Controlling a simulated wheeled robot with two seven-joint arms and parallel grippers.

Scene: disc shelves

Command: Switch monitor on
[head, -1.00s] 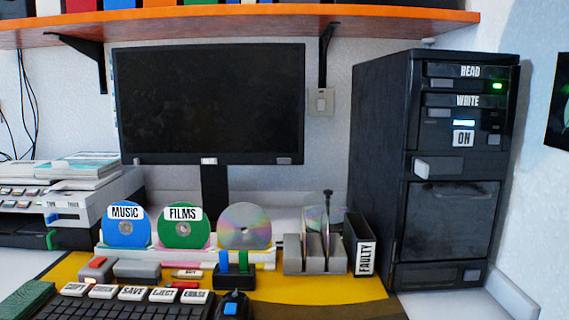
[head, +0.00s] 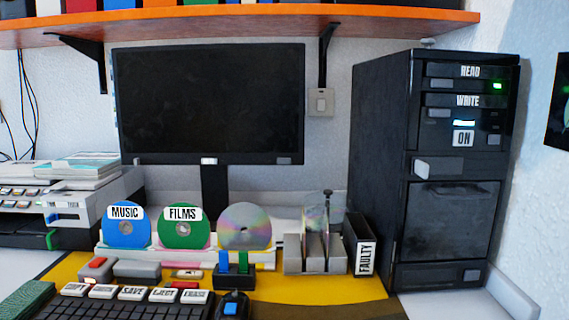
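The monitor (head: 208,103) stands at the back centre on a dark stand, its screen black. A small pale label or button (head: 208,161) sits at the middle of its lower bezel, and a grey button (head: 284,161) sits at the lower right of the bezel. Neither of my grippers shows in the head view.
A black computer tower (head: 435,170) with READ, WRITE and ON labels and a lit green light stands at right. Discs, a disc rack (head: 315,255), a FAULTY box (head: 363,245) and a keyboard (head: 125,305) fill the desk before the monitor. An orange shelf (head: 240,22) hangs above.

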